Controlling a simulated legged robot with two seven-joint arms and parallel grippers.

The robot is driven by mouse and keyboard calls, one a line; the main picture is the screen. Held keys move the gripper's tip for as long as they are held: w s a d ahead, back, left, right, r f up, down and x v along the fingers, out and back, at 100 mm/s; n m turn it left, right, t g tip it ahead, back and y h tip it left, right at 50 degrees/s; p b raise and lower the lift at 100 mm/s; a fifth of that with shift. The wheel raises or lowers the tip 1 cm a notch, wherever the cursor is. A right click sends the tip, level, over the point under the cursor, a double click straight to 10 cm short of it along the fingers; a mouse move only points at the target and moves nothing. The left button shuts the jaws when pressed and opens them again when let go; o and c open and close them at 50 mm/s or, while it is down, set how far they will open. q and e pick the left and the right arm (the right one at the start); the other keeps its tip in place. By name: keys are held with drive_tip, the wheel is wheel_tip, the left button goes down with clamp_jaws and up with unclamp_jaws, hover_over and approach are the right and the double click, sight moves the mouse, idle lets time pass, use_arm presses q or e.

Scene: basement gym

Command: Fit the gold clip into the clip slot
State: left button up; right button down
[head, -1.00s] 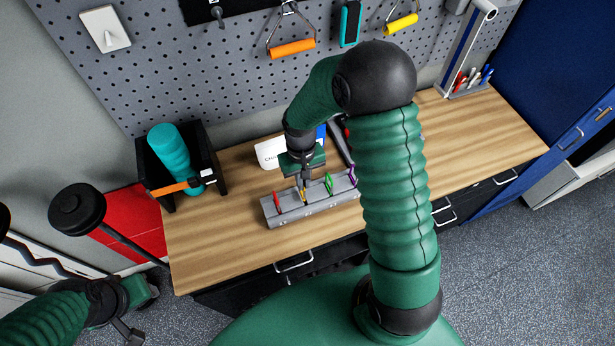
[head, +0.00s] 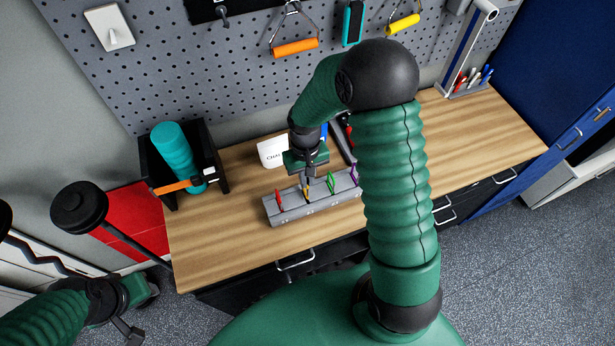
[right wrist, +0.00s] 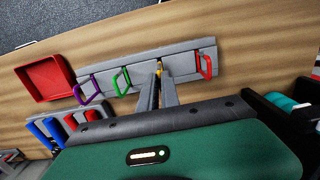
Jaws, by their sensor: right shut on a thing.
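The gold clip (head: 309,190) is at the tips of my right gripper (head: 308,182), which is shut on it. It stands at the grey slotted rack (head: 294,212), between the red clip (head: 279,201) and the green clip (head: 331,183). In the right wrist view, only a small bit of the gold clip (right wrist: 159,67) shows beyond the fingertips (right wrist: 159,82), over the rack (right wrist: 190,57). The slot under it is hidden, and I cannot tell how deep the clip sits. My left gripper (head: 137,301) hangs away from the bench at lower left, its jaws unclear.
A purple clip (head: 354,173) stands at the rack's right end. A white card (head: 271,153) is behind the rack. A black bin (head: 217,171) with a teal roller (head: 174,150) stands at left. The wooden bench top (head: 215,238) is clear in front.

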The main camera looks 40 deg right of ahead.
use_arm(q)
drive_tip(key=shift+d+r, duration=0.2)
use_arm(e)
drive_tip(key=shift+a, duration=0.25)
idle(0.7)
use_arm(q)
drive_tip(key=shift+d, duration=0.3)
use_arm(e)
drive_tip(key=shift+d+f, duration=0.1)
drive_tip(key=shift+d, duration=0.15)
use_arm(q)
drive_tip(key=shift+a+f, duration=0.3)
drive_tip(key=shift+f, duration=0.05)
use_arm(e)
drive_tip(key=shift+a+f, duration=0.25)
drive_tip(key=shift+f, duration=0.25)
use_arm(q)
drive_tip(key=shift+r, duration=0.1)
use_arm(e)
drive_tip(key=shift+r, duration=0.1)
